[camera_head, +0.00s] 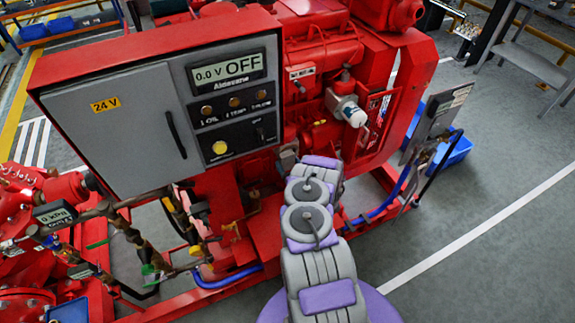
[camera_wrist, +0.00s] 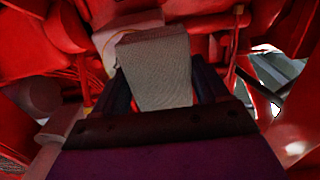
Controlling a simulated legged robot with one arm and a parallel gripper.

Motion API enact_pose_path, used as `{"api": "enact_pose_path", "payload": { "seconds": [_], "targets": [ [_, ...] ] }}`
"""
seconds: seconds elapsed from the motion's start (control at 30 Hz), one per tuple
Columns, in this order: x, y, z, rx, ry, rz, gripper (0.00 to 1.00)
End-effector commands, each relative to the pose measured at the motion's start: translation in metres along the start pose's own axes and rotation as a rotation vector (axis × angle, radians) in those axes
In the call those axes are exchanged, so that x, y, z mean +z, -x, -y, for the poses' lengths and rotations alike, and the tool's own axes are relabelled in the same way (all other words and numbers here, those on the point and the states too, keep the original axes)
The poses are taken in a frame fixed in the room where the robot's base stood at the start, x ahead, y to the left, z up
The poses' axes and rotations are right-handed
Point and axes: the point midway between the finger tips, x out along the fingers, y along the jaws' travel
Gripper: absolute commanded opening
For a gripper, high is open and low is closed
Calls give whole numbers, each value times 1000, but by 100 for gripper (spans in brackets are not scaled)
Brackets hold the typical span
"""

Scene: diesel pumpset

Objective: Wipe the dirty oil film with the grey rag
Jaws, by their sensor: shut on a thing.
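In the wrist view, my gripper (camera_wrist: 163,95) is shut on the grey rag (camera_wrist: 160,70). The rag shows as a pale grey, finely textured block between the two dark fingers. Red machine parts lie close behind and around it. In the head view, my arm reaches forward into the red pumpset (camera_head: 318,55), low and right of the control panel. My gripper and the rag are hidden there behind my own arm. I cannot make out the dirty oil film in either view, nor tell whether the rag touches a surface.
The grey control cabinet (camera_head: 115,130), with an OFF display (camera_head: 227,71), stands left of my arm. A white filter (camera_head: 350,112) sticks out at right. Pipes and a kPa gauge (camera_head: 55,214) fill the lower left.

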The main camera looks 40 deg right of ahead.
Motion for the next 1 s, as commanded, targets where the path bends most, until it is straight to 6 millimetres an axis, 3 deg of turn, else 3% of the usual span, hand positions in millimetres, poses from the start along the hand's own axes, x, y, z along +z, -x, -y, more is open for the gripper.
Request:
{"api": "enact_pose_path", "payload": {
  "seconds": [1.0],
  "targets": [
    [0, -16, 1, -1, 1, 0, 50]
  ]
}}
